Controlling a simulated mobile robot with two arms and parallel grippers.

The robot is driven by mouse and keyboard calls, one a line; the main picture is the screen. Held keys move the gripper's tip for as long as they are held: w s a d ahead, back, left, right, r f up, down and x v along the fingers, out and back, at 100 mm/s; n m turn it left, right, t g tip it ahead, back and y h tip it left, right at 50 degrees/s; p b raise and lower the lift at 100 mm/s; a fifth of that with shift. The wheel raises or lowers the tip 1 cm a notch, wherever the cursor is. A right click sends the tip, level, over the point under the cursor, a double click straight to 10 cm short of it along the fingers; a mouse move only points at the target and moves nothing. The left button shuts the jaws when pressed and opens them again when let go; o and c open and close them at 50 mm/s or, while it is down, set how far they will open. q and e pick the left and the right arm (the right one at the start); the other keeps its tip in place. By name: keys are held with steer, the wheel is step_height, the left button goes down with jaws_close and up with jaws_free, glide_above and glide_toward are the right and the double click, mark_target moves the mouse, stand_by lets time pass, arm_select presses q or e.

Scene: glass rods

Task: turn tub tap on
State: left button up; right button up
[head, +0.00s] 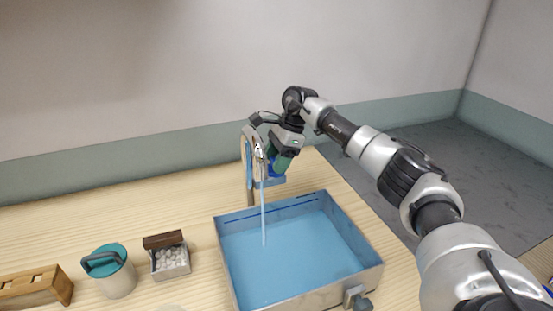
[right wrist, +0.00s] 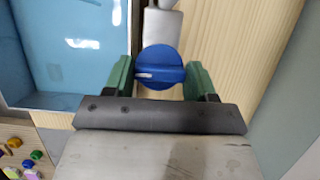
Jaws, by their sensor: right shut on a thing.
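The tub (head: 355,283) has a blue inside and pale walls and stands on the wooden worktop; part of it shows at the left of the right wrist view (right wrist: 62,101). The metal tap (head: 247,150) rises behind its back edge and curves over it. A thin pale-blue stream (head: 263,215) runs from the spout down into the tub. My right gripper (head: 275,170) is at the tap. In the right wrist view its green fingers (right wrist: 160,78) are shut on the round blue tap knob (right wrist: 160,62), one on each side. My left gripper is not in view.
Left of the tub stand a small box of white balls (head: 171,262), a pale canister with a teal lid (head: 118,279) and a wooden rack (head: 35,287). A valve (head: 357,299) sticks out at the tub's front. The wall is close behind the tap.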

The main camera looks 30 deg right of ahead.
steer(key=shift+r, duration=0.15)
steer(key=o, duration=0.9)
steer(key=b+v, duration=0.1)
steer(key=v, duration=0.9)
steer(key=shift+d+r, duration=0.25)
steer(key=shift+r, duration=0.05)
